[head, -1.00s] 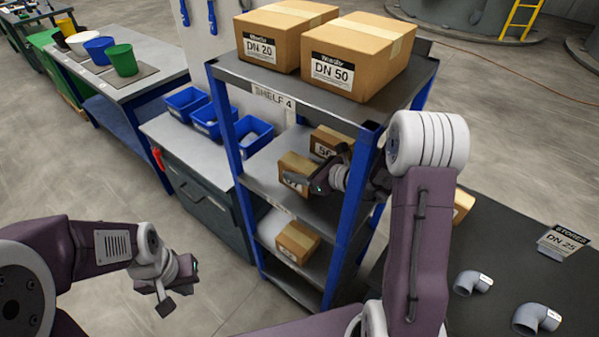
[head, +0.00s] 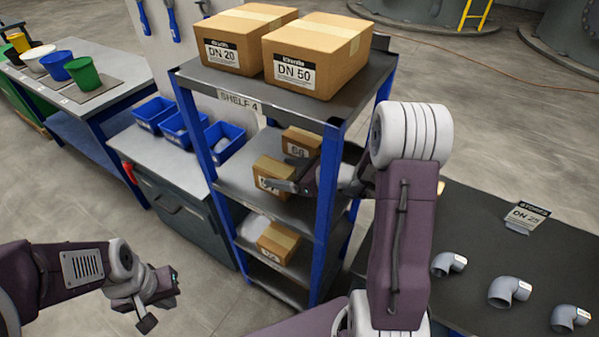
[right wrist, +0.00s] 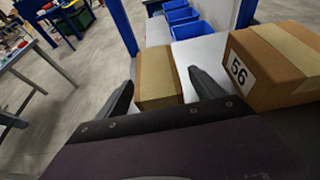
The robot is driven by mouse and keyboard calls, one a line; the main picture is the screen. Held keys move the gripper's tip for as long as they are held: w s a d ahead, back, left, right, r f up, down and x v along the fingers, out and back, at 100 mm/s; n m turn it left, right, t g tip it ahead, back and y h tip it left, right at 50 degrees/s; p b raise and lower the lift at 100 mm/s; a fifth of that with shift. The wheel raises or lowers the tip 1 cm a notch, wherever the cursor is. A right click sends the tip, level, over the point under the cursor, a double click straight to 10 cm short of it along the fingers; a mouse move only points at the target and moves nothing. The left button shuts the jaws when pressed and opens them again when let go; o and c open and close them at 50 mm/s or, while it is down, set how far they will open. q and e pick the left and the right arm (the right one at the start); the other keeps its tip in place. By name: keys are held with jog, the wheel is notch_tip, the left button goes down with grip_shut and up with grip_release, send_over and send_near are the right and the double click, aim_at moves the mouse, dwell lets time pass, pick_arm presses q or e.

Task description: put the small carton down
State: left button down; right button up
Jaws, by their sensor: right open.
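A small brown carton (head: 273,175) stands on the middle tier of the blue-framed shelf, near its front edge. In the right wrist view the small carton (right wrist: 158,78) sits between the two dark fingers of my right gripper (right wrist: 163,92). Those fingers are spread, with a visible gap at the right finger. In the head view my right gripper (head: 284,186) partly covers the carton's lower front. My left gripper (head: 155,300) hangs empty in front of the shelf at lower left; its finger opening is unclear.
A carton marked 56 (right wrist: 270,65) stands close to the right finger. Another carton (head: 278,243) is on the lower tier. Two large cartons (head: 235,42) (head: 315,55) sit on top. Blue shelf posts (head: 326,205) flank my right arm. Grey elbows (head: 508,290) lie on the dark table.

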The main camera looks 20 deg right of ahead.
jog(key=v, duration=0.8)
jog(key=shift+s+d+p, duration=0.2)
jog(key=shift+s+p, duration=0.05)
jog(key=shift+p, duration=0.1)
jog(key=shift+r, duration=0.1)
